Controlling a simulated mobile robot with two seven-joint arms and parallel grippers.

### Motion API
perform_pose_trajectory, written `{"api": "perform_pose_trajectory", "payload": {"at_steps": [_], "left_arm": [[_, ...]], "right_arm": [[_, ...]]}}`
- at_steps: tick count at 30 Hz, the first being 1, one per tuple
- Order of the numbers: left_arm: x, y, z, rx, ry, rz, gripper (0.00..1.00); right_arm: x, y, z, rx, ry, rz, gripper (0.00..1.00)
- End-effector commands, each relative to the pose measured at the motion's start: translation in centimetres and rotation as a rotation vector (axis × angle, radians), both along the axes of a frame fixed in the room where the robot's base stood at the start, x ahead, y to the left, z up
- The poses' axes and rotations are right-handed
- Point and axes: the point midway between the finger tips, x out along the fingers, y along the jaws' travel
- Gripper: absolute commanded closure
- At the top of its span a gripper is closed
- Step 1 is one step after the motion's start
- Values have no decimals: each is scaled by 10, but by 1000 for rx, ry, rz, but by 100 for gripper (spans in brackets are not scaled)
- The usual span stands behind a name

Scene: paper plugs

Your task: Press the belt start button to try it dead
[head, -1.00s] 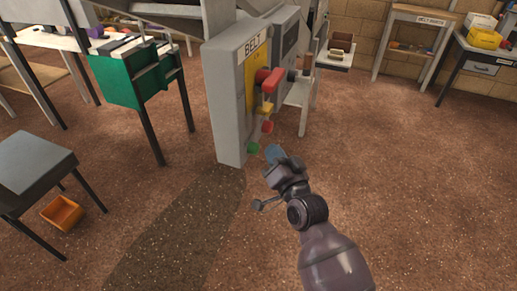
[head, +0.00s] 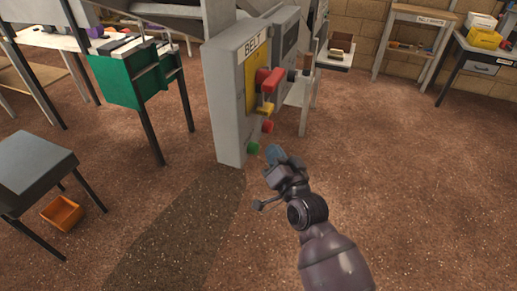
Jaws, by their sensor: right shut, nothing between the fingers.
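The belt control panel (head: 229,110) is a grey upright box with a "BELT" label (head: 252,45) and a yellow plate. A red lever handle (head: 269,80) with a yellow piece (head: 265,109) below it sticks out from its face. Lower down are a red button (head: 267,126) and a green button (head: 253,148). My right gripper (head: 272,155) is shut and empty. Its bluish tip shows just right of the green button; I cannot tell whether they touch, and a small gap shows in the picture. My left gripper is not in view.
A green box on legs (head: 130,78) stands left of the panel. A dark stool (head: 38,175) and an orange bin (head: 62,213) are at the lower left. Shelves and a desk (head: 475,68) line the back right. The floor (head: 420,180) on the right is clear.

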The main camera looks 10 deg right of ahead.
Motion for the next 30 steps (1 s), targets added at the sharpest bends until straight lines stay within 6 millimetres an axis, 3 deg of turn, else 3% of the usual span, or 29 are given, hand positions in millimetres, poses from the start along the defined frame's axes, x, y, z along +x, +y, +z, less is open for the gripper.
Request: {"api": "perform_pose_trajectory", "payload": {"at_steps": [30], "left_arm": [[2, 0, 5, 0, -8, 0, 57]], "right_arm": [[5, 8, 0, 0, 0, 0, 100]]}}
